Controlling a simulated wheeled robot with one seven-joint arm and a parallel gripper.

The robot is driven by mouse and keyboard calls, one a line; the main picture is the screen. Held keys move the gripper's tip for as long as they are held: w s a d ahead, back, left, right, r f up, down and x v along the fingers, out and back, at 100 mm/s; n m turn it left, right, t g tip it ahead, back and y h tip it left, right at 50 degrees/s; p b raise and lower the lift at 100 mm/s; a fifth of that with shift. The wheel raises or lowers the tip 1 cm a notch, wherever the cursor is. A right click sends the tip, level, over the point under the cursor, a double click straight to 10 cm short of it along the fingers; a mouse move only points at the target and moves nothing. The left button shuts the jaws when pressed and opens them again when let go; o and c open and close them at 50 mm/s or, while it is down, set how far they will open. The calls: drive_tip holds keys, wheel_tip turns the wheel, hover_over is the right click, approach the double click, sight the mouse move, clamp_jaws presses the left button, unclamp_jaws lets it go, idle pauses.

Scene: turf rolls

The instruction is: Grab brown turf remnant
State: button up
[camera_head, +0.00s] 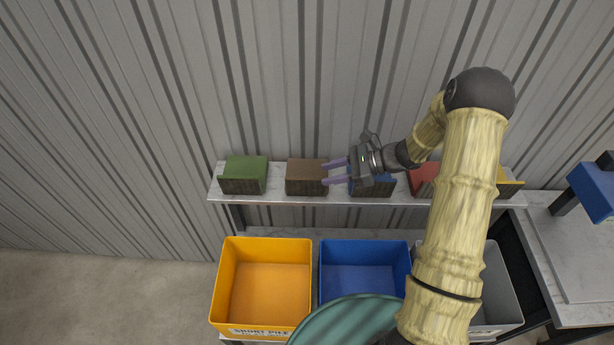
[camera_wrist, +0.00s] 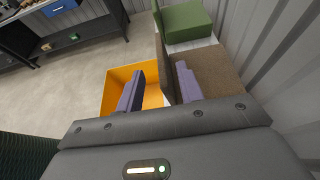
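The brown turf remnant (camera_head: 305,170) sits on the narrow wall shelf, between a green and a blue one. In the wrist view the brown remnant (camera_wrist: 220,72) lies just ahead, its top to the right and its dark front face in the middle. My gripper (camera_head: 325,174) is open, its purple fingers pointing left at the remnant's right edge. In the wrist view my gripper (camera_wrist: 160,82) has one finger over the remnant's top side and the other out in front of its front face. I cannot tell whether either finger touches it.
The shelf (camera_head: 270,199) also holds green (camera_head: 244,172), blue (camera_head: 372,186), red (camera_head: 421,178) and yellow (camera_head: 506,184) remnants. Below stand an orange bin (camera_head: 222,285), a blue bin (camera_head: 364,247) and a grey bin (camera_head: 500,285). A corrugated wall (camera_head: 270,80) rises close behind the shelf.

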sight(308, 178)
drive_tip(key=p+x, duration=0.2)
drive_tip(key=x, duration=0.2)
drive_tip(key=shift+a+r, duration=0.15)
drive_tip(key=shift+a, duration=0.05)
drive_tip(key=shift+a+f+p, duration=0.25)
drive_tip(key=shift+a+p, duration=0.05)
drive_tip(key=shift+a, duration=0.1)
clamp_jaws()
